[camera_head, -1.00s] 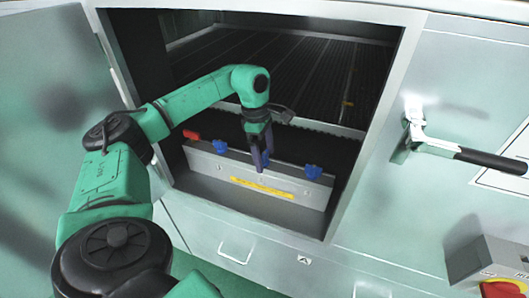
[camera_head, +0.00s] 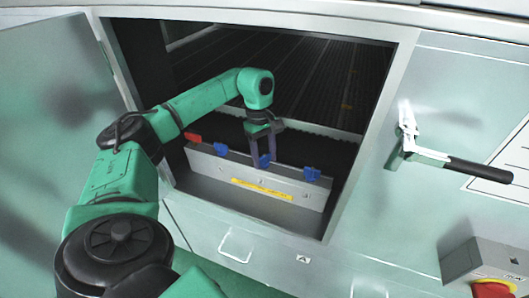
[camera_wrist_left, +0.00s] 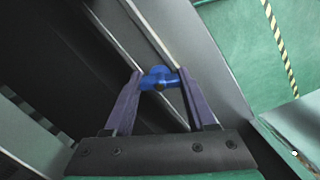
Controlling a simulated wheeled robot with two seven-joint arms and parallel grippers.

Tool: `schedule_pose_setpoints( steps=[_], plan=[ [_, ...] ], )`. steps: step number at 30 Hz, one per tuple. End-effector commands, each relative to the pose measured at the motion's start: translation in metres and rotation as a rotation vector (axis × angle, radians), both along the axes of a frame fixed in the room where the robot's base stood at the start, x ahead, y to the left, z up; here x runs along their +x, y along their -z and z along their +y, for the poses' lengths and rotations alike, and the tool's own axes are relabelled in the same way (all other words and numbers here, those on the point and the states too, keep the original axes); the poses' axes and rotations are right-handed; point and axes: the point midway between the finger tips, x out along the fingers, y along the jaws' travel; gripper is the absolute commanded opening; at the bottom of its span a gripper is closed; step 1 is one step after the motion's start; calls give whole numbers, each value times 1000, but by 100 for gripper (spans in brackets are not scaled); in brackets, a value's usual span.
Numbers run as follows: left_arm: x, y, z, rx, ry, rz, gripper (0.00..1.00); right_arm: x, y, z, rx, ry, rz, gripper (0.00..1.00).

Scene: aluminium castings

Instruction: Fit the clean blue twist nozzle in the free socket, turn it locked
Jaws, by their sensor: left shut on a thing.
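My left gripper (camera_head: 265,160) reaches through the cabinet opening to a pale metal bar (camera_head: 215,168). Its two purple fingers are closed on the sides of a blue twist nozzle (camera_head: 264,161). In the left wrist view the nozzle (camera_wrist_left: 159,79) sits between the fingertips (camera_wrist_left: 159,76), in front of the bar. It lies at the bar's upper edge, in line with two other blue nozzles: one to the left (camera_head: 220,149) and one to the right (camera_head: 312,173). Whether it is fully seated cannot be told. My right gripper is not in view.
A red piece (camera_head: 193,138) sits at the bar's left end. A yellow strip (camera_head: 262,189) marks the bar's front. The opening's frame (camera_head: 374,120) stands close around my arm. A door handle (camera_head: 435,157) and a red-knobbed box (camera_head: 480,265) are at the right.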

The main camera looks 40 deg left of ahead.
Motion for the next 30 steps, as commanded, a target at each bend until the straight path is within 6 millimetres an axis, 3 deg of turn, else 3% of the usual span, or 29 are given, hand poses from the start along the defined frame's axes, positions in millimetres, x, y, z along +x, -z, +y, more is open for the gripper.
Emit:
schedule_pose_setpoints(
  steps=[9,19,30],
  plan=[
    [0,-1,0,0,20,0,2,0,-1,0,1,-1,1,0],
    [0,-1,0,0,547,1,2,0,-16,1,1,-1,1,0],
    [0,0,0,0,559,0,2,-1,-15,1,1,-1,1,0]
  ],
)
